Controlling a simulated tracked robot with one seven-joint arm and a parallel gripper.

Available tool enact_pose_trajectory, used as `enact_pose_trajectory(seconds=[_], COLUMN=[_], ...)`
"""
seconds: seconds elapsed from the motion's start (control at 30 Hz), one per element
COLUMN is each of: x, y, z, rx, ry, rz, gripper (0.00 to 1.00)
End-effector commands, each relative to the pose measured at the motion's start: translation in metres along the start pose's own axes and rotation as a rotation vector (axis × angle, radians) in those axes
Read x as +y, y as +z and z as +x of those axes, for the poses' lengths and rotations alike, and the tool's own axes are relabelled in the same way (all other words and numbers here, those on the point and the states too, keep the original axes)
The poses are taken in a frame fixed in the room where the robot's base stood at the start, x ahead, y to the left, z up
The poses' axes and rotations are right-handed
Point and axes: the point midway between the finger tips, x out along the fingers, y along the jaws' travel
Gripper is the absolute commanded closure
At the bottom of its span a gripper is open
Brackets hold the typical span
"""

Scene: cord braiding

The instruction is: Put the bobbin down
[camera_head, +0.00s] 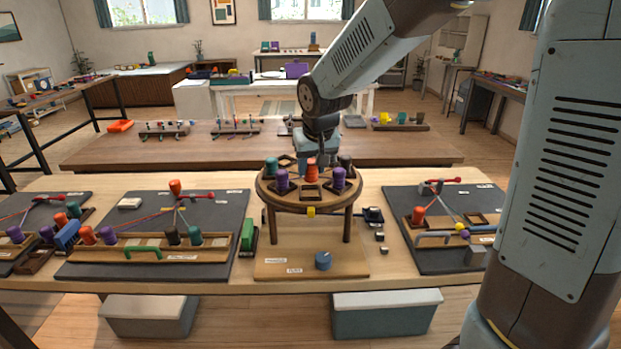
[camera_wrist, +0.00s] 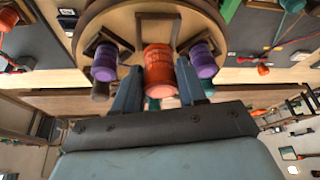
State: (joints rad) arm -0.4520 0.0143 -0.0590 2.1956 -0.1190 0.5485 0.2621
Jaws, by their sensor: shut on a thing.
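My gripper (camera_wrist: 158,88) is shut on an orange-red bobbin (camera_wrist: 157,65), with one blue-grey finger on each side of it. The same bobbin shows in the head view (camera_head: 311,170), upright over the round wooden braiding stand (camera_head: 311,212). A dark square holder (camera_head: 311,192) at the stand's front edge looks empty. Purple bobbins stand to the left (camera_head: 282,181) and right (camera_head: 339,179) of the held one. I cannot tell whether the held bobbin touches the stand top.
A teal bobbin (camera_head: 271,166) and a dark bobbin (camera_head: 346,164) stand farther back on the stand. Dark boards with cords and bobbins lie left (camera_head: 100,262) and right (camera_head: 400,195) on the table. A blue knob (camera_head: 323,261) sits on the stand's base.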

Motion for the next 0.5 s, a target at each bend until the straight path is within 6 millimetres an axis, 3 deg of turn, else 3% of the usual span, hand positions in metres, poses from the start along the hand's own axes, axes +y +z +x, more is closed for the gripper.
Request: enact_pose_trajectory(seconds=[0.27, 0.5], x=[0.0, 0.0], y=[-0.004, 0.007], z=[0.015, 0.042], rx=[-0.001, -0.001], ry=[0.0, 0.001], rz=[0.0, -0.001], gripper=[0.9, 0.9])
